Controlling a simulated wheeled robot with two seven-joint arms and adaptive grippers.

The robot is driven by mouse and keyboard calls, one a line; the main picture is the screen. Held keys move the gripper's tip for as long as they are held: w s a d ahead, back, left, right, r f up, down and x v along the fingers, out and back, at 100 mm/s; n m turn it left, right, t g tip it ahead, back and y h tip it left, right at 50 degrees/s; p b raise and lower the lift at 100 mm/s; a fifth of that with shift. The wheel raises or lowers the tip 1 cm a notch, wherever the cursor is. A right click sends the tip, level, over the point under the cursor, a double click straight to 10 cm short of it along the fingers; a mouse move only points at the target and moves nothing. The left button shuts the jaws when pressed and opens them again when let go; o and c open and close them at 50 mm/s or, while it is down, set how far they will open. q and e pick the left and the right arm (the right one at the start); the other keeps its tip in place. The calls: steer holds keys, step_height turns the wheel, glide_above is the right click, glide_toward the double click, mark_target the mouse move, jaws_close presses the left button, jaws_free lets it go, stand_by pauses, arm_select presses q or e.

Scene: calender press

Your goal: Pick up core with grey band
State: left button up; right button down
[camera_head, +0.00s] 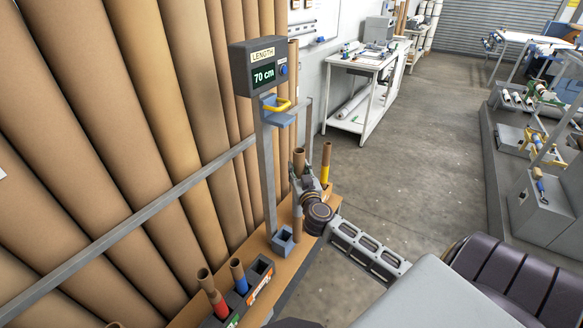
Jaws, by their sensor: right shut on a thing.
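My right gripper (302,186) is at the wooden ledge by the post, with its arm coming in from the lower right. It is shut on an upright brown cardboard core (298,158). The core's top shows above the fingers and more of the tube shows below. The fingers cover its middle, so I cannot make out a grey band clearly. A core with a yellow band (326,165) stands just right of and behind the gripper. A core with a red band (210,290) and a core with a blue band (238,275) stand at the lower left. My left gripper is not in view.
A length gauge (263,68) reading 70 cm stands on a grey post, with a blue-grey socket (283,241) at its foot. Tall brown tubes (120,120) line the left behind a grey rail. A white table (367,68) stands at the back. The floor (430,150) is clear.

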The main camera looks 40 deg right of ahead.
steer(key=s+d, duration=0.5)
steer(key=s, duration=0.7)
steer(key=shift+p, duration=0.3)
stand_by(2.0)
